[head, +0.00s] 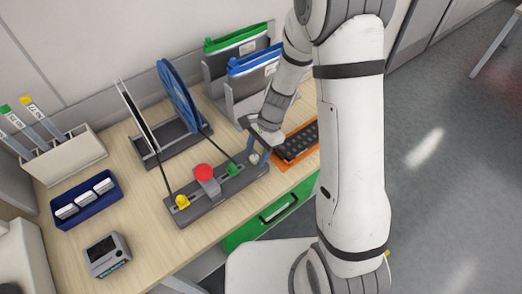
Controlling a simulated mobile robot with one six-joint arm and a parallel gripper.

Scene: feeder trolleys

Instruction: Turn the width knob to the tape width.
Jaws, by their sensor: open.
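A long grey fixture (205,206) lies on the wooden bench, with a yellow part (182,201) at its left, a red round top (203,171) on a grey block at its middle and a green part (232,169) towards its right. A small pale knob-like piece (254,158) shows at the fixture's right end; I take it for the width knob, and its setting is too small to read. My gripper (259,150) is open, pointing down right at this end. Whether its fingers touch the knob cannot be told. The tape-width marking is not readable.
A stand with a blue reel (180,95) is behind the fixture. An orange tray (290,155) with dark contents lies right of my gripper. A blue bin (86,219) and a small grey device (106,257) are at left. Bare bench shows at front left.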

